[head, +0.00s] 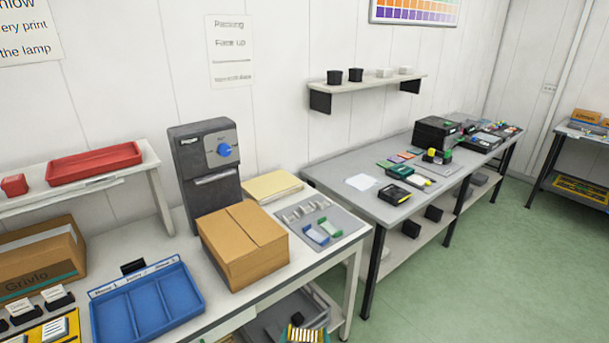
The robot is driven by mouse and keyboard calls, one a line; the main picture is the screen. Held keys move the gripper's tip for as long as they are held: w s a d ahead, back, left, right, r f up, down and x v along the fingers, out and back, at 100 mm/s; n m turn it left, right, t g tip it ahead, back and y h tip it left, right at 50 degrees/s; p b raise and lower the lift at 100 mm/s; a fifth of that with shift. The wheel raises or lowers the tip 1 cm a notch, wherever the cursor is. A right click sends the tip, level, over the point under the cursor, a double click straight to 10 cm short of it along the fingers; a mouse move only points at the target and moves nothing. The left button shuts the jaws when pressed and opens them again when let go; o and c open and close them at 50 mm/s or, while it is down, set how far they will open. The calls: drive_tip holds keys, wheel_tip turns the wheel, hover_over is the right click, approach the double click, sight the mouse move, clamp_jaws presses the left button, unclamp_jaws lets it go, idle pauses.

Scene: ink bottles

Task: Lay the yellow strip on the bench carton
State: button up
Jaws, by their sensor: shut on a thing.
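A closed brown carton (242,247) sits on the white bench (225,313), in front of a dark grey machine with a blue knob. Its top flaps meet at a seam, and nothing lies on its top. A second brown carton, marked Grivlo (40,265), stands at the bench's left end. At the bottom edge, a green thing with yellow stripes (305,336) is cut off; I cannot tell whether the yellow strip is part of it. I see no separate yellow strip that I can be sure of. My gripper is not in view.
A blue divided tray (146,303) lies left of the closed carton. A grey mat (345,222) with small bottles or holders lies to its right, and a pale yellow stack (272,186) behind. The dark machine (205,165) stands close behind the carton. Green floor is clear at right.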

drive_tip(key=s+f, duration=1.2)
drive_tip(key=s, duration=0.1)
drive_tip(key=shift+s, duration=0.15)
drive_tip(key=shift+a+f, duration=0.1)
